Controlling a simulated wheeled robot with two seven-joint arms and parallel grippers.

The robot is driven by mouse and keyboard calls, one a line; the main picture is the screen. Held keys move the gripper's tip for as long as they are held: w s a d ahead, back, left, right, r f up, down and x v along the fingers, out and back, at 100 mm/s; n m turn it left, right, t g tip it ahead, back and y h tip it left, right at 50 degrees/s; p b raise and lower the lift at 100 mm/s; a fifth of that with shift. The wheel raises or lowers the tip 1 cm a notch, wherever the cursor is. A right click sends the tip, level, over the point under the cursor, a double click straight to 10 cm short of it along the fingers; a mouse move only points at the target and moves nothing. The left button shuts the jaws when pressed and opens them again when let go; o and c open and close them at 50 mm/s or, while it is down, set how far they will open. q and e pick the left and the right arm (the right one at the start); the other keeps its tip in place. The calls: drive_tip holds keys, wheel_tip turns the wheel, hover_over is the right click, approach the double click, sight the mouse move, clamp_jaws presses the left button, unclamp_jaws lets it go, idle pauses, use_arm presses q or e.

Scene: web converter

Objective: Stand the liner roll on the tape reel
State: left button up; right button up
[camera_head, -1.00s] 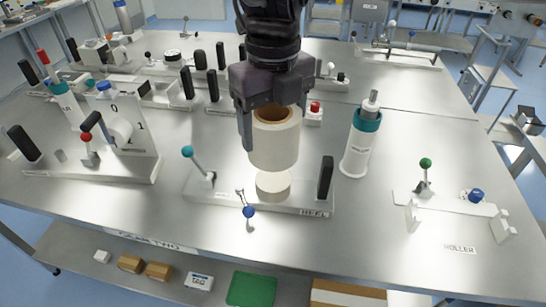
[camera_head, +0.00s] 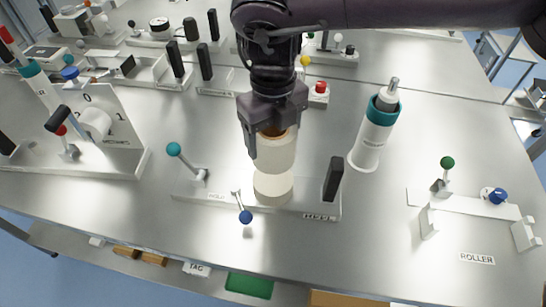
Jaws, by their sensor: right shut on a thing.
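The liner roll (camera_head: 276,153), a cream cylinder with a brown core, is upright in my right gripper (camera_head: 274,138). The gripper comes from above and is shut on the roll's upper part, one finger showing along its left side. The tape reel (camera_head: 272,188), a short cream cylinder, sits on a low base plate (camera_head: 205,190) directly below the roll. The roll's lower edge appears to meet the reel's top; I cannot tell whether they touch. The hand hides the roll's top. My left gripper is not in view.
On the base plate stand a teal-knobbed lever (camera_head: 187,160), a small blue-knobbed lever (camera_head: 243,211) and a black upright handle (camera_head: 333,180). A white bottle with a teal collar (camera_head: 372,135) stands to the right. A roller holder (camera_head: 455,202) lies farther right.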

wheel_tip(320, 180, down, 7)
drive_tip(key=shift+s+r+p, duration=0.1)
drive_tip(key=shift+p, duration=0.5)
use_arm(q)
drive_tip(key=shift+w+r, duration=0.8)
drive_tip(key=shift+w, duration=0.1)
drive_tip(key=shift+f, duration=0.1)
use_arm(e)
drive_tip(key=shift+f, duration=0.25)
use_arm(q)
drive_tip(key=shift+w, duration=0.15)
use_arm(e)
drive_tip(key=o, duration=1.2)
drive_tip(key=shift+r, duration=0.1)
drive_tip(key=shift+r, duration=0.25)
use_arm(q)
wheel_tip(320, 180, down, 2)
drive_tip(key=b, duration=0.2)
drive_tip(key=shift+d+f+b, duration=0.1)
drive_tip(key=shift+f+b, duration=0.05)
drive_tip(key=shift+b, duration=0.15)
use_arm(e)
wheel_tip(320, 180, up, 12)
drive_tip(key=shift+f, duration=0.2)
